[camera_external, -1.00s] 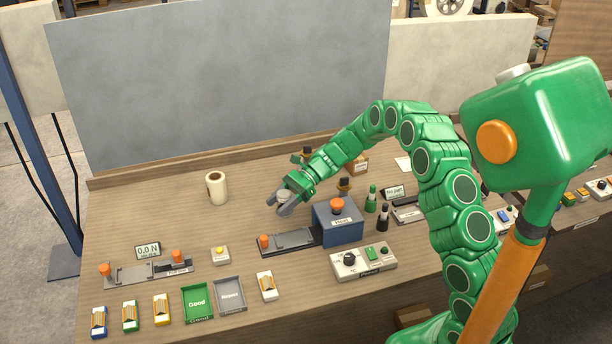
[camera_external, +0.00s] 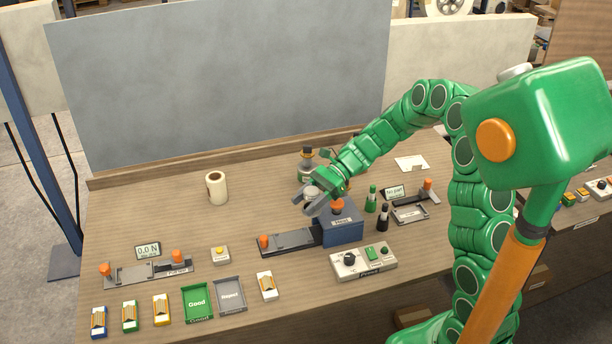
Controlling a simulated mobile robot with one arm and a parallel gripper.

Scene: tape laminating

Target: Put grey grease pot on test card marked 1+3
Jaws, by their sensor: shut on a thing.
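My gripper (camera_external: 308,204) is shut on a small grey, round pot (camera_external: 311,191), which I take to be the grey grease pot. It appears held above the table, just behind and left of the dark blue press block (camera_external: 343,233). The fingers hide part of the pot. A white card (camera_external: 411,163) lies flat at the back right, to the right of my gripper. Any marking on it is too small to read, so I cannot tell whether it is the test card marked 1+3.
A dark-capped bottle (camera_external: 307,158) stands behind my gripper. Green and black bottles (camera_external: 383,218) stand right of the press. A fixture with a "No part" sign (camera_external: 394,192) lies between them and the white card. A white roll (camera_external: 216,188) stands left, with bare table around it.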

